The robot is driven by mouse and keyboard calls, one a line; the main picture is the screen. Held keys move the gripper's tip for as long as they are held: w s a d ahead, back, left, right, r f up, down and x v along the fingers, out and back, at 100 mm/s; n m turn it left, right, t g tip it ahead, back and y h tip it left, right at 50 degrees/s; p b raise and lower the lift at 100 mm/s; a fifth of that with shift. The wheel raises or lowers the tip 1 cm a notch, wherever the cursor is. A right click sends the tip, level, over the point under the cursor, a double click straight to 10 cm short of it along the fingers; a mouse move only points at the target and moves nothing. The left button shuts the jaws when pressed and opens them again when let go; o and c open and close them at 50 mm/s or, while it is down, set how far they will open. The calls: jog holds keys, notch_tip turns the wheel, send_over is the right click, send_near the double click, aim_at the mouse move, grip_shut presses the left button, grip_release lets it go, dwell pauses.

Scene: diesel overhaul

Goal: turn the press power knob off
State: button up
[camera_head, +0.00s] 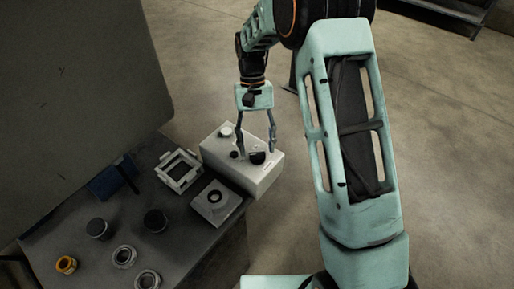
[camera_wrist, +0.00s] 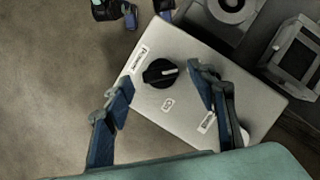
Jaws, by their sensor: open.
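The press power knob (camera_wrist: 160,73) is a round black knob with a pale pointer line, on the top face of a light grey control box (camera_wrist: 195,50). The pointer line points right in the wrist view. In the head view the knob (camera_head: 257,158) sits near the right end of the box (camera_head: 262,178). My gripper (camera_wrist: 160,92) is open, with one blue-grey finger on each side of the knob in the wrist view. In the head view my gripper (camera_head: 256,154) reaches down over the box. I cannot tell whether the fingertips touch the knob or the box.
A dark bench (camera_head: 190,249) holds a white square frame (camera_head: 179,170), a grey block with a ring (camera_head: 215,201), several dark cylinders and rings, and a brass-coloured part (camera_head: 66,265). A large grey panel (camera_head: 80,90) stands behind the bench. Open floor lies right of the box.

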jog(key=v, duration=1)
jog(key=shift+r, duration=0.2)
